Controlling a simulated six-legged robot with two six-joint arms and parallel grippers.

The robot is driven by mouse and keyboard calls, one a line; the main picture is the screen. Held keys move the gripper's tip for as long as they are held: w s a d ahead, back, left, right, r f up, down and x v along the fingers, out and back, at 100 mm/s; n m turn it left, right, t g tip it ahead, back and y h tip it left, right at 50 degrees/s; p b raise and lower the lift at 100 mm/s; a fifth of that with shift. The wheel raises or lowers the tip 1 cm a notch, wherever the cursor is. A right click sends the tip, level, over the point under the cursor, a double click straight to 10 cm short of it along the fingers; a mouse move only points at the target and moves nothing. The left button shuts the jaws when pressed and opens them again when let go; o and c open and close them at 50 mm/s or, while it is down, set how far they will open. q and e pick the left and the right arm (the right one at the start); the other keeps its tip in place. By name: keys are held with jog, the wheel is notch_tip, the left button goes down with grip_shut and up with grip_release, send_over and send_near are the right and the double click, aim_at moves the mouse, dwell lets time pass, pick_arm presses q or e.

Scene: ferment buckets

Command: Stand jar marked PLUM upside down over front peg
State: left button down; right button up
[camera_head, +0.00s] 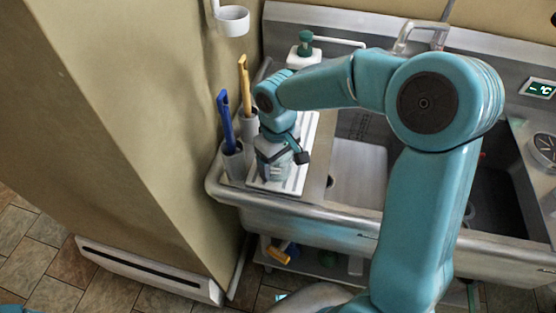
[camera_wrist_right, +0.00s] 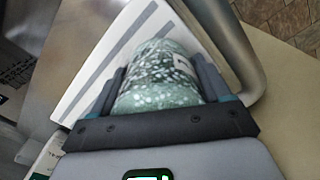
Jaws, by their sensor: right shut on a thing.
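My right gripper (camera_head: 278,153) is shut on a jar (camera_head: 271,169) over the white board (camera_head: 294,184) at the left end of the sink. In the right wrist view the jar (camera_wrist_right: 158,78) is greenish and speckled white, between the two fingers of the gripper (camera_wrist_right: 160,88). A pale patch shows on its side, but no lettering is readable. The white board with grey stripes (camera_wrist_right: 92,82) lies below and beyond it. No peg can be made out; the jar and gripper cover part of the board. I cannot tell whether the jar touches the board. My left gripper is out of view.
A blue-handled tool (camera_head: 226,118) and a yellow-handled tool (camera_head: 244,82) stand in holders left of the board, close to my right gripper. A green-topped soap bottle (camera_head: 305,50) stands behind.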

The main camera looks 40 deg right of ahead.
jog(key=shift+s, duration=0.1)
jog(key=shift+f+b, duration=0.45)
jog(key=shift+b, duration=0.05)
dwell(0.3)
jog(key=o, duration=1.1)
jog(key=shift+r+p, duration=0.8)
jog(key=shift+r, duration=0.2)
jog(key=shift+r+p, duration=0.75)
jog(key=shift+r, duration=0.25)
jog(key=shift+r, duration=0.1)
